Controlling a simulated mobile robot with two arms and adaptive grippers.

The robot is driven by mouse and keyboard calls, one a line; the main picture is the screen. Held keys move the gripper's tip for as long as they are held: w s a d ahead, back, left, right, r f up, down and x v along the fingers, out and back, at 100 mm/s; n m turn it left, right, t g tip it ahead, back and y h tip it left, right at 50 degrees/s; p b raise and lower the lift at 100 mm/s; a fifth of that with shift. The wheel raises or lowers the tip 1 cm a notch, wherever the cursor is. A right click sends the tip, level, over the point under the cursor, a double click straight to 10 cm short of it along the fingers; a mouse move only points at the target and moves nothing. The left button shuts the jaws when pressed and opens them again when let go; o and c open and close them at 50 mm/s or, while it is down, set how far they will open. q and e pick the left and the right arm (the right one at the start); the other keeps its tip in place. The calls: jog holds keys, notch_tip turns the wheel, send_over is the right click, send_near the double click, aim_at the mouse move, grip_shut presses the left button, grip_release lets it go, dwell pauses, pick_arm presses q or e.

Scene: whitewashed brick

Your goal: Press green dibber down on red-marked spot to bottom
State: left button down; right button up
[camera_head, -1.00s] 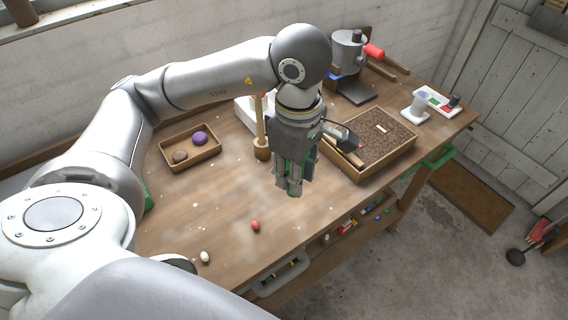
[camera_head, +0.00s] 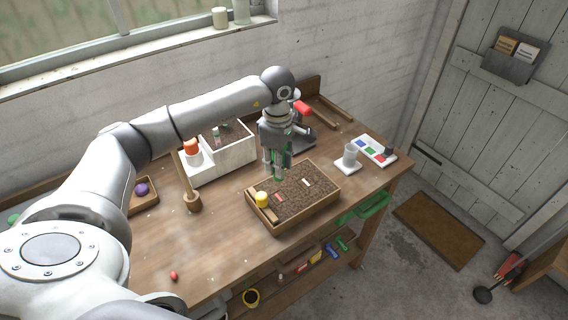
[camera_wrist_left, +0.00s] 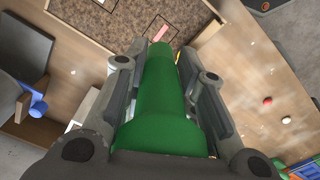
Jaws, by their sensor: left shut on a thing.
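My left gripper (camera_head: 278,167) is shut on the green dibber (camera_head: 284,160). It holds it roughly upright over the back left part of the wooden soil tray (camera_head: 310,208). A small red marker (camera_head: 280,197) lies on the soil, nearer the front left than the dibber. A white marker (camera_head: 306,182) lies further right. In the left wrist view the dibber (camera_wrist_left: 160,115) fills the middle between the fingers, with a pinkish-red marker (camera_wrist_left: 158,33) past its far end. Whether the dibber's tip touches the soil I cannot tell. My right gripper is not in view.
A yellow piece (camera_head: 262,200) sits at the tray's left end. A white planter box (camera_head: 232,158) stands behind left, and a wooden post (camera_head: 192,201) left. The table's front left is mostly clear.

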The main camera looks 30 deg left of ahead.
aim_at(278, 179)
pick_arm(q)
jog(key=shift+s+a+f+b, duration=0.15)
jog(key=shift+f+b, duration=0.15)
jog(key=shift+f, duration=0.35)
notch_tip(278, 179, down, 5)
jog(key=shift+b, duration=1.25)
jog(key=shift+f+b, duration=0.85)
jog(key=shift+f, duration=0.15)
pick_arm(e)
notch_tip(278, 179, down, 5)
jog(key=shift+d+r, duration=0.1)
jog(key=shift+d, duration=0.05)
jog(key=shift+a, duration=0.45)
